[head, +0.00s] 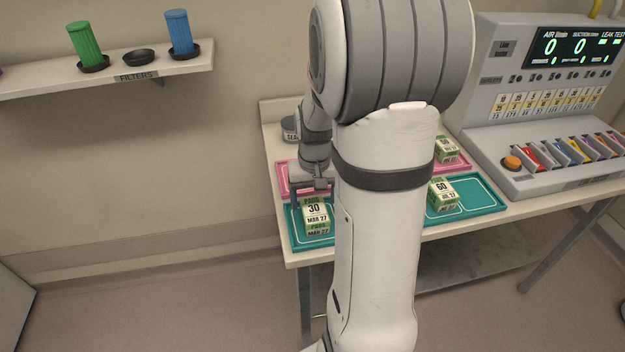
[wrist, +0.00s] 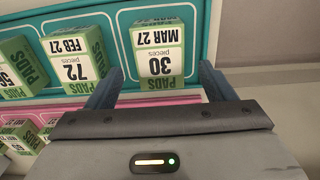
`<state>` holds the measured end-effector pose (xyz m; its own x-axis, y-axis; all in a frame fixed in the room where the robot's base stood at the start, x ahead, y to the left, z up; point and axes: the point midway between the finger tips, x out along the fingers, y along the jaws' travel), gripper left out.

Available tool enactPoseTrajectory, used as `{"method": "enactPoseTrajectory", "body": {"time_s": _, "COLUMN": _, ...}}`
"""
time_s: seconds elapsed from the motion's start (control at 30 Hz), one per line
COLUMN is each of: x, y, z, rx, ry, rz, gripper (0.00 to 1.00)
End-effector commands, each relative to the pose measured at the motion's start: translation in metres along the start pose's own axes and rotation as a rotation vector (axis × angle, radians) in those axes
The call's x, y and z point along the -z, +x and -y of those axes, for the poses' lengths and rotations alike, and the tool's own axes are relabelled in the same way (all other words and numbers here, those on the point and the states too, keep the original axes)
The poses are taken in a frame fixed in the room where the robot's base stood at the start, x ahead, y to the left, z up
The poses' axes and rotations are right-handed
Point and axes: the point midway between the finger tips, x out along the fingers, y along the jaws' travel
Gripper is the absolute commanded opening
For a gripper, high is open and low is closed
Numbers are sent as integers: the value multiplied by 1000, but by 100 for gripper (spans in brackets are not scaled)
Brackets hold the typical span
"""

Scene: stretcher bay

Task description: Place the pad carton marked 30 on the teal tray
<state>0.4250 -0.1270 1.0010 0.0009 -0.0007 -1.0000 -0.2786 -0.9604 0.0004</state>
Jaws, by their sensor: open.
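The pad carton marked 30 (head: 315,212), green and white with a MAR 27 label, sits on the left end of the teal tray (head: 298,240). In the wrist view the carton (wrist: 158,52) is on the teal surface (wrist: 121,17), inside a white outline. My gripper (head: 313,190) is open at the carton's back side. In the wrist view its two fingers (wrist: 160,75) are apart, one to each side of the carton's near end, with gaps visible. My arm hides the middle of the tray in the head view.
A carton marked 72 (wrist: 74,60) stands beside the 30 carton. A pink tray (head: 284,176) with cartons lies behind. A test console (head: 490,120) stands at right; a filter shelf (head: 110,72) hangs at left.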

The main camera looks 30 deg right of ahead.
Motion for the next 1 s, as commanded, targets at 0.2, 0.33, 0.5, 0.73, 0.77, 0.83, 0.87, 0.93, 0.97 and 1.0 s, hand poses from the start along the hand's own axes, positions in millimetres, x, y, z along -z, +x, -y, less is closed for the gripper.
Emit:
{"method": "enactPoseTrajectory", "body": {"time_s": 0.2, "x": 0, "y": -46, "z": 0, "rx": 0, "ry": -1, "rz": -5, "gripper": 76}}
{"method": "enactPoseTrajectory", "body": {"time_s": 0.33, "x": 0, "y": -63, "z": 0, "rx": 0, "ry": -1, "rz": -3, "gripper": 76}}
{"method": "enactPoseTrajectory", "body": {"time_s": 0.5, "x": -5, "y": -76, "z": 5, "rx": 0, "ry": -12, "rz": -11, "gripper": 76}}
{"method": "enactPoseTrajectory", "body": {"time_s": 0.73, "x": -58, "y": -105, "z": 44, "rx": 3, "ry": -112, "rz": -110, "gripper": 76}}
{"method": "enactPoseTrajectory", "body": {"time_s": 0.77, "x": -68, "y": -109, "z": 50, "rx": 5, "ry": -130, "rz": -128, "gripper": 76}}
{"method": "enactPoseTrajectory", "body": {"time_s": 0.83, "x": -90, "y": -114, "z": 61, "rx": 10, "ry": -167, "rz": -165, "gripper": 76}}
{"method": "enactPoseTrajectory", "body": {"time_s": 0.87, "x": -99, "y": -116, "z": 64, "rx": 13, "ry": -182, "rz": -179, "gripper": 76}}
{"method": "enactPoseTrajectory", "body": {"time_s": 0.93, "x": -117, "y": -118, "z": 72, "rx": 20, "ry": -214, "rz": -210, "gripper": 76}}
{"method": "enactPoseTrajectory", "body": {"time_s": 0.97, "x": -124, "y": -118, "z": 74, "rx": 23, "ry": -225, "rz": -221, "gripper": 76}}
{"method": "enactPoseTrajectory", "body": {"time_s": 1.0, "x": -132, "y": -118, "z": 76, "rx": 26, "ry": -239, "rz": -235, "gripper": 76}}
